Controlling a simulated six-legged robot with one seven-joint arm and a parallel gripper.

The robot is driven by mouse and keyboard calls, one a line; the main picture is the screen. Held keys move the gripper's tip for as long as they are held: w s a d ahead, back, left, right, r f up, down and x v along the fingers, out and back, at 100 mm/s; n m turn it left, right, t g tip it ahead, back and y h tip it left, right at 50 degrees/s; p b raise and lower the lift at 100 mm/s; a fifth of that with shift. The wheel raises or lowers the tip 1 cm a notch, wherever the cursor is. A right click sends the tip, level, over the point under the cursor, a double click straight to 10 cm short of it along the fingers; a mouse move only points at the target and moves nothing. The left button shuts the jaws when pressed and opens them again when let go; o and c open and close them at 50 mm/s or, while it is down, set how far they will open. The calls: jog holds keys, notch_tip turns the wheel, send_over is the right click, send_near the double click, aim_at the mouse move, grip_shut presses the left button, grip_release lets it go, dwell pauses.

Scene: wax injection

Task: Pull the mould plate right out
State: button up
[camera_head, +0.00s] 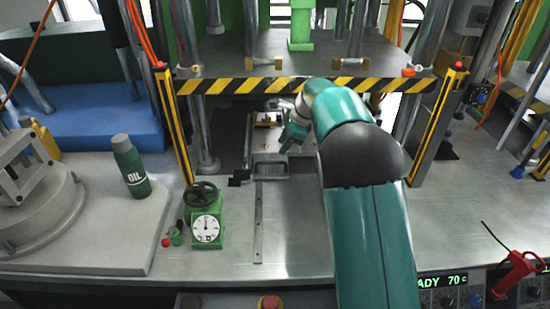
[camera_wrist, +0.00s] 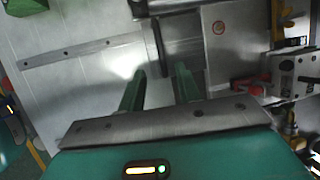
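The mould plate (camera_head: 262,152) is a flat grey metal plate lying on the press bench under the striped bar. A dark handle (camera_head: 268,176) sits at its near end. In the wrist view the plate (camera_wrist: 236,48) bears a round red warning mark, and its handle (camera_wrist: 159,46) is a dark bar. My gripper (camera_head: 291,137) is above the plate's right side in the head view, partly hidden by my arm. In the wrist view its two green fingers (camera_wrist: 160,70) are apart, with the handle's lower end showing between their tips. I cannot tell whether they touch it.
A green dial gauge (camera_head: 207,228) and an oil bottle (camera_head: 130,167) stand to the left. Yellow-black posts (camera_head: 437,125) flank the opening.

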aim_at(275, 163)
jog(key=x, duration=0.8)
jog(key=shift+f, duration=0.15)
grip_shut()
